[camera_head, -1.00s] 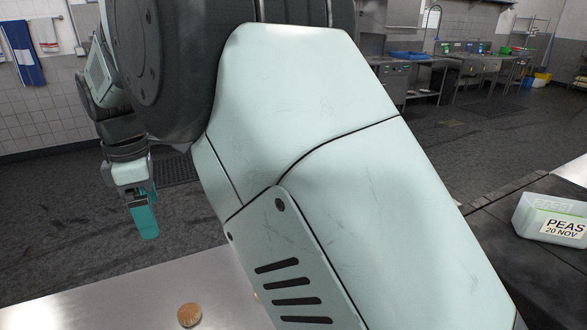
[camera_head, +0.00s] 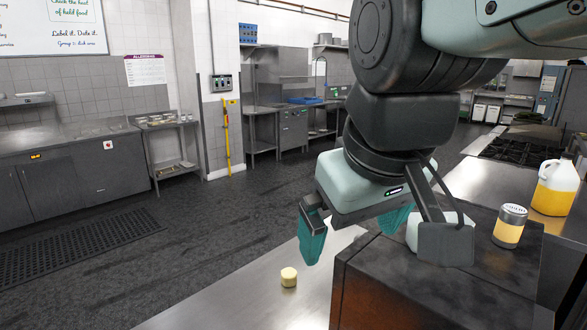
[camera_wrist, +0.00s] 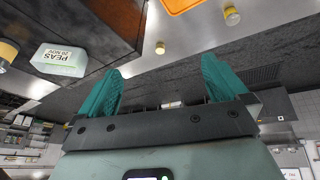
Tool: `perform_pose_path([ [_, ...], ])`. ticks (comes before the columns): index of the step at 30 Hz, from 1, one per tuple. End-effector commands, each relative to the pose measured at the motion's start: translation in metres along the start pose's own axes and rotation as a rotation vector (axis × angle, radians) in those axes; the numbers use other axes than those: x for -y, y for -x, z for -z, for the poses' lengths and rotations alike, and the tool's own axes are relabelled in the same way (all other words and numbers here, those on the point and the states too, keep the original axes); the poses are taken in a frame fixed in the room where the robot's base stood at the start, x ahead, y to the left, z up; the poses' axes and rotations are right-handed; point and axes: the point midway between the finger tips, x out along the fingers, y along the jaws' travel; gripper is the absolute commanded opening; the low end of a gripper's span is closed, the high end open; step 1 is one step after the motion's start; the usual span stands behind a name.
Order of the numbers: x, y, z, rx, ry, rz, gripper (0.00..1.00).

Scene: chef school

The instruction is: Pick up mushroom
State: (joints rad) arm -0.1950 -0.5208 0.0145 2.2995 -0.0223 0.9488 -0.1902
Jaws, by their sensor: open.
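A small pale-yellow stubby piece (camera_head: 289,277) stands on the bare steel counter in the head view; I cannot tell for sure that it is the mushroom. In the wrist view, two small yellowish pieces show, one near the middle (camera_wrist: 160,47) and one at the top edge (camera_wrist: 231,15). I cannot tell which matches the head view piece. My gripper (camera_head: 352,228) has teal fingers spread wide with nothing between them. It hangs above and to the right of the piece in the head view, apart from it. The open fingers also show in the wrist view (camera_wrist: 160,68).
A dark, rusty-sided box (camera_head: 430,285) stands close under my gripper's right side. A yellow-labelled jar (camera_head: 508,228) is on its top, with a yellow jug (camera_head: 555,188) behind. The wrist view shows a peas tub (camera_wrist: 60,60) and an orange item (camera_wrist: 183,4).

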Motion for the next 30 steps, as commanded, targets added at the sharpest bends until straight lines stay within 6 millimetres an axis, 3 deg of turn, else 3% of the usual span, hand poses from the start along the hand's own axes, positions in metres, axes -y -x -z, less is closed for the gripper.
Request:
perform_pose_path([
  [1,-0.008,0.003,-0.020,-0.021,-0.092,-0.021,1.00],
  [3,-0.015,0.003,-0.040,-0.039,-0.198,-0.041,1.00],
  [9,-0.020,0.001,-0.069,-0.069,-0.348,-0.067,1.00],
  [11,-0.021,0.000,-0.071,-0.070,-0.360,-0.069,1.00],
  [13,-0.021,0.000,-0.071,-0.070,-0.362,-0.069,0.93],
  [23,-0.020,-0.001,-0.070,-0.066,-0.358,-0.064,0.93],
  [26,-0.014,-0.007,-0.063,-0.040,-0.366,-0.028,0.93],
  [30,0.010,-0.030,-0.039,0.054,-0.407,0.098,0.93],
])
